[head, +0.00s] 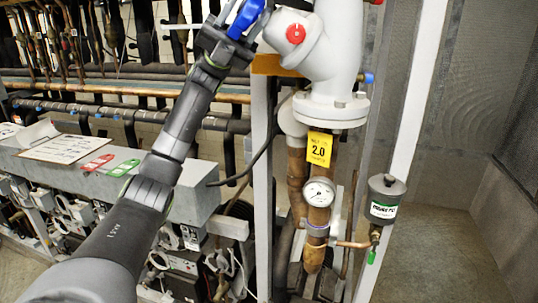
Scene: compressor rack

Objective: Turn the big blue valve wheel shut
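The blue valve wheel (246,17) shows only in part at the top edge of the head view, to the left of a large pale grey valve body (332,55). The rest of the wheel is cut off by the frame. My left gripper (243,20) is up at the wheel, with its dark fingers either side of a blue piece of it. Whether the fingers press on the wheel or stand slightly apart cannot be told. My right gripper is not in view.
A red cap (296,33) sits on the valve body beside my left gripper. Below hang a yellow tag (319,149) and a pressure gauge (319,192) on copper pipe. A grey post (263,190) stands left of the pipes. A grey ledge (190,190) holds papers and tags.

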